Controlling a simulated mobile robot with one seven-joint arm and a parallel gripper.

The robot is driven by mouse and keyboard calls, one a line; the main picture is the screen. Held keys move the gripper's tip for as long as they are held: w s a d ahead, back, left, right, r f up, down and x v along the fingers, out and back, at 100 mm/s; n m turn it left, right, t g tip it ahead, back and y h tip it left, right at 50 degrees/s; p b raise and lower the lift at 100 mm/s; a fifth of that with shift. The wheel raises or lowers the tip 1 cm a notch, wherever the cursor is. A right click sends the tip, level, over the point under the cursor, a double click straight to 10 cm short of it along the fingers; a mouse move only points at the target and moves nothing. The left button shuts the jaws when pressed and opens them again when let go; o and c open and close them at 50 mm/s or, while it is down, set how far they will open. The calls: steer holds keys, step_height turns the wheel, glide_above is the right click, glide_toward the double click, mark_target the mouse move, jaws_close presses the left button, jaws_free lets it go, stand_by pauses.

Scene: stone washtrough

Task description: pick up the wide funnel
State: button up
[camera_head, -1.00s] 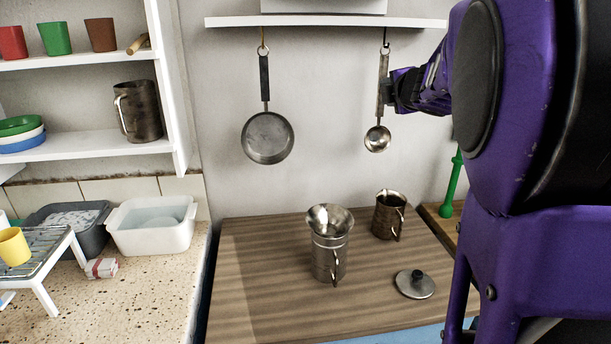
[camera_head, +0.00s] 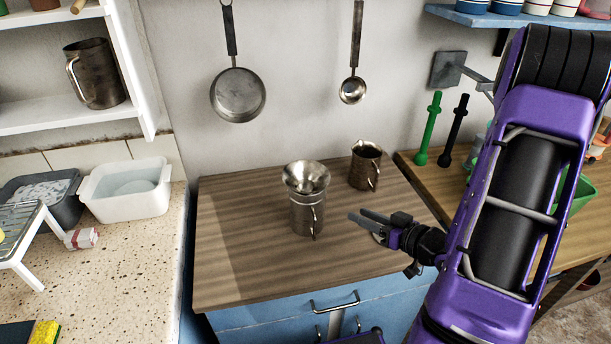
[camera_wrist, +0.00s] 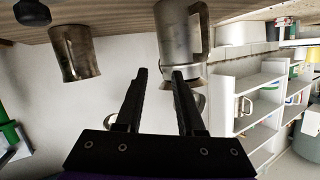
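The wide funnel (camera_head: 307,175), a shiny metal cone, sits mouth up in the top of a metal jug (camera_head: 308,215) on the wooden worktop. My gripper (camera_head: 358,215) is open and empty, to the right of the jug and apart from it, with its fingers pointing left. In the wrist view the scene is upside down. There the jug (camera_wrist: 178,35) hangs from the top, beyond my fingertips (camera_wrist: 159,73). The funnel (camera_wrist: 200,101) is mostly hidden behind my right-hand finger there.
A smaller metal mug (camera_head: 365,166) stands behind and right of the jug; it also shows in the wrist view (camera_wrist: 73,52). A pan (camera_head: 238,95) and a ladle (camera_head: 353,90) hang on the wall. The worktop's left part is clear. My gripper mostly covers the round lid.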

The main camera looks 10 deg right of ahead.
step_height(320, 180, up, 3)
steer(key=s+m+t, duration=0.3)
steer(key=m, duration=0.3)
steer(key=b, duration=0.6)
glide_toward(324, 170)
steer(key=w, duration=0.1)
steer(key=w+a, duration=0.1)
steer(key=w, duration=0.1)
steer(key=shift+a+f+m+t+h, duration=0.3)
steer(key=shift+m+t, duration=0.1)
steer(key=x, duration=0.6)
steer(key=shift+w, duration=0.3)
jaws_close()
